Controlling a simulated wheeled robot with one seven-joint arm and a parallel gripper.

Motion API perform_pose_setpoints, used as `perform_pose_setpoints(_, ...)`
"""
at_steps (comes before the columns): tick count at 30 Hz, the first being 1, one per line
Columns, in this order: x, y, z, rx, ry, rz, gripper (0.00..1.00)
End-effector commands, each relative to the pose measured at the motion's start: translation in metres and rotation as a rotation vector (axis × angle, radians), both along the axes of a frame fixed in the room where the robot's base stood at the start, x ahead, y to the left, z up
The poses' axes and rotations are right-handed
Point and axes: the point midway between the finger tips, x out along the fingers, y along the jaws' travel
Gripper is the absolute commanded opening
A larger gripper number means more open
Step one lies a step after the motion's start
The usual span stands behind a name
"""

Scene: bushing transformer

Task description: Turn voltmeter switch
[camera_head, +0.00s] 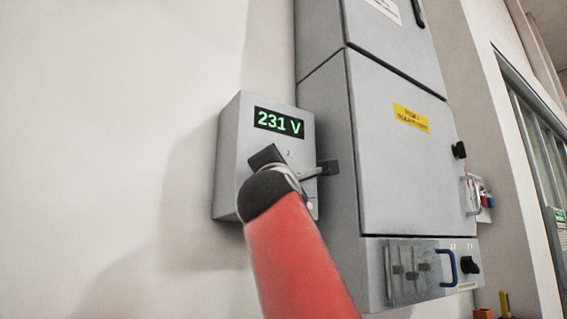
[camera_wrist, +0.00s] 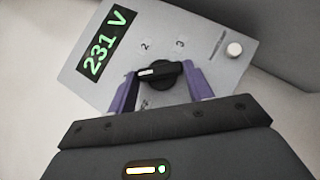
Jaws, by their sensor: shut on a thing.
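The grey voltmeter box (camera_head: 231,150) is on the wall, with a green "231 V" display (camera_head: 279,123). In the wrist view the display (camera_wrist: 107,44) is tilted at the upper left. The black switch knob (camera_wrist: 160,75) is on the box face, its white mark pointing left in the picture. Labels "2" and "3" show above it; another label below is partly covered. My gripper (camera_wrist: 159,72) is shut on the knob, one purple finger on each side. In the head view my arm and wrist hide the knob.
A large grey cabinet (camera_head: 405,160) with a yellow label (camera_head: 411,118) stands directly right of the box. A lower panel has a blue handle (camera_head: 447,268) and a black knob (camera_head: 470,265). A round white button (camera_wrist: 234,49) is on the box face. The wall at left is clear.

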Motion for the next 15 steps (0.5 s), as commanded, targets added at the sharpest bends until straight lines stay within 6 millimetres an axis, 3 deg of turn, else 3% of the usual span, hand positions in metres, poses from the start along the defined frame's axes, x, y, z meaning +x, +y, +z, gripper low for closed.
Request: perform_pose_setpoints(15, -0.0012, 0.0024, 0.0052, 0.185, 0.125, 0.002, 0.28)
